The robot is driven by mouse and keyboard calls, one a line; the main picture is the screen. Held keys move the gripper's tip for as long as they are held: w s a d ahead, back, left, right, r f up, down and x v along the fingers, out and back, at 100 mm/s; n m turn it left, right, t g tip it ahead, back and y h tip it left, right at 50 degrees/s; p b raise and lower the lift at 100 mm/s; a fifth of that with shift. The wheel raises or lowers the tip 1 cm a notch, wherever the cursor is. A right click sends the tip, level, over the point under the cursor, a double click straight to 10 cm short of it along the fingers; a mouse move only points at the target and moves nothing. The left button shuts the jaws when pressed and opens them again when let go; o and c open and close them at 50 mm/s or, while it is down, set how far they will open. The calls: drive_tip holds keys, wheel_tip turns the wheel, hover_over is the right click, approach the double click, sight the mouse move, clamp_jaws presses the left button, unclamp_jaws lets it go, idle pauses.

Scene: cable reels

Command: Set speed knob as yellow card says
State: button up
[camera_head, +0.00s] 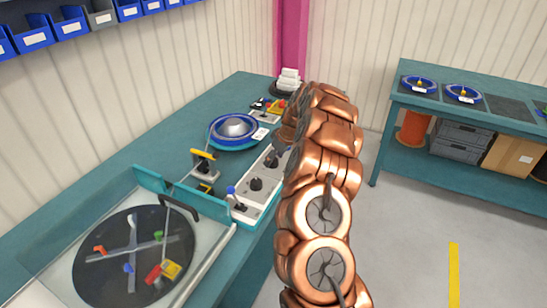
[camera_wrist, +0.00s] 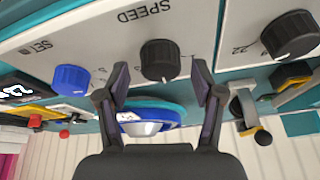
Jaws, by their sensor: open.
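The white control panel (camera_wrist: 100,38) has the printed word SPEED above a black knob (camera_wrist: 160,60) in the wrist view. The knob's pointer mark and the scale numbers around it are too small or covered to read surely. My gripper (camera_wrist: 159,72) is open, with one finger on each side of the speed knob. I cannot tell whether either finger touches it. In the head view my gripper (camera_head: 281,150) is over the panel's far end, partly hidden by my arm. Small yellow items show in both views, but none is readable as a card with a setting.
A blue knob (camera_wrist: 71,80) marked SET sits left of the speed knob, and another black knob (camera_wrist: 290,35) sits right. The bench's left back is clear.

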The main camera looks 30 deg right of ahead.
drive_tip(key=shift+w+a+f, duration=0.1)
drive_tip(key=shift+w+f, duration=0.05)
drive_tip(key=shift+f, duration=0.3)
drive_tip(key=shift+c, duration=0.4)
drive_tip(key=c, duration=1.1)
drive_tip(key=shift+o, duration=0.2)
